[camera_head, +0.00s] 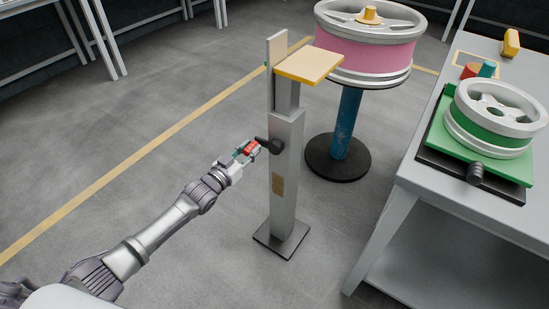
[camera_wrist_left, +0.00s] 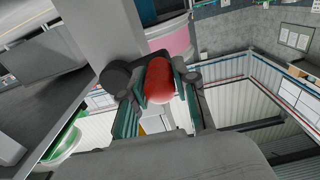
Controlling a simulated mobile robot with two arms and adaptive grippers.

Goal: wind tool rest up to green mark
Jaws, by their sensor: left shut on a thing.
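The tool rest (camera_head: 309,66) is a flat yellow-topped plate on an inner column that rises from a grey post (camera_head: 285,190). An upright board (camera_head: 277,50) stands beside the plate, with a small green spot (camera_head: 267,63) at its left edge. A dark crank hub (camera_head: 276,146) sits on the post's side, with its arm pointing left. My left gripper (camera_head: 247,151) is shut on the crank's red knob (camera_wrist_left: 160,82), left of the post. In the wrist view the knob lies between the two fingers. My right gripper is not in view.
A pink-banded wheel (camera_head: 368,52) stands on a blue pedestal (camera_head: 346,125) behind the post. At right, a grey table (camera_head: 408,172) carries a green-banded wheel (camera_head: 486,134) on a green fixture (camera_head: 440,134). The floor left of the post is clear.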

